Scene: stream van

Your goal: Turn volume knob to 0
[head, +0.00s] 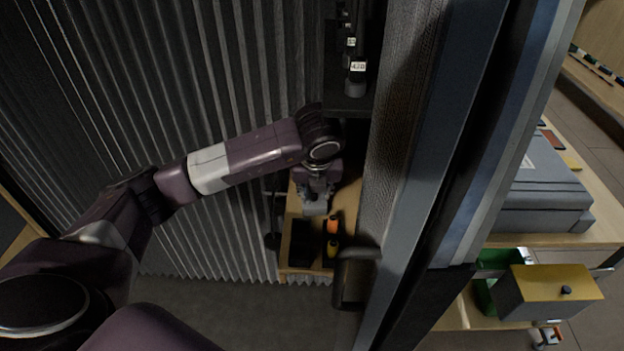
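I cannot make out for sure which part is the volume knob. My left arm reaches across from the left. My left gripper (316,206) points down over a wooden shelf unit (290,227) behind the door edge, far from that black knob. Its fingers are small and dark here, and I cannot tell whether they are open or shut.
A tall door edge with a black handle (350,280) stands between my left gripper and the right side. Orange and yellow items (333,225) lie beside the gripper. A dark shelf (345,104) holds black cylinders above. A grey case (540,195) lies on a table at right.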

